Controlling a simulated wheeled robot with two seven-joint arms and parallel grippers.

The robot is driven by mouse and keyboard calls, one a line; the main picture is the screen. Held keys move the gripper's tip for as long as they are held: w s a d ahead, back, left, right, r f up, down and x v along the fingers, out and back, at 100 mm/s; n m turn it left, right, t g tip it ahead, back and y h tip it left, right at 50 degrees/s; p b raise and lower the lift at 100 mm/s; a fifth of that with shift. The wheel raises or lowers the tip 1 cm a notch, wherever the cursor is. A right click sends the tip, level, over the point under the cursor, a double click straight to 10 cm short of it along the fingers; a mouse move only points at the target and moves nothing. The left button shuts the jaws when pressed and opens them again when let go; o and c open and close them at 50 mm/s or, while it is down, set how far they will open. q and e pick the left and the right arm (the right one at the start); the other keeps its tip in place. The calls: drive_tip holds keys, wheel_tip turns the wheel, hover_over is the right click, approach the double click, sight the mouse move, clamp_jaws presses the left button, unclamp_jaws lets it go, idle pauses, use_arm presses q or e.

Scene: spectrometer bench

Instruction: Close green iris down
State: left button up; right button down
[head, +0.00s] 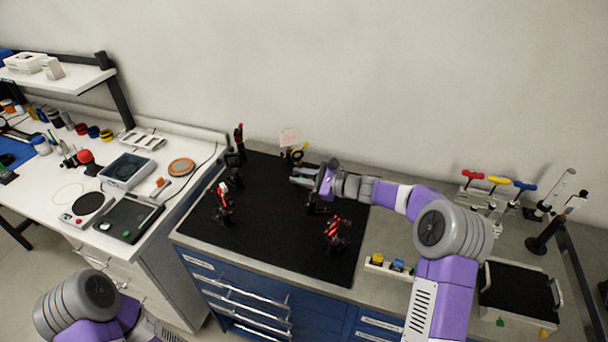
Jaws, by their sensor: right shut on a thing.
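My right gripper (298,174) reaches in from the right over the back of the black breadboard (270,240). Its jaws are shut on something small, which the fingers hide. No green iris can be made out clearly, and a lever or opening is too small to see. A small upright mount with a yellow ring (298,154) stands just behind the gripper. A dark mount (312,206) shows partly below my right wrist. My left gripper is out of view; only part of my left arm shows at the lower left.
A red-striped mount (337,232) stands at the board's front right. Several dark and red mounts, including a red-and-white one (223,190), line its left side. The board's middle front is clear. Coloured-handle tools (497,181) stand at the right; a cluttered white bench (50,185) is at the left.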

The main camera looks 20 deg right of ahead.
drive_tip(key=shift+a, duration=0.1)
drive_tip(key=shift+f, duration=0.1)
drive_tip(key=c, duration=1.2)
unclamp_jaws()
drive_tip(key=shift+o, duration=0.2)
drive_tip(key=v, duration=0.7)
drive_tip(key=shift+s+d+r, duration=0.2)
drive_tip(key=shift+s+r, duration=0.05)
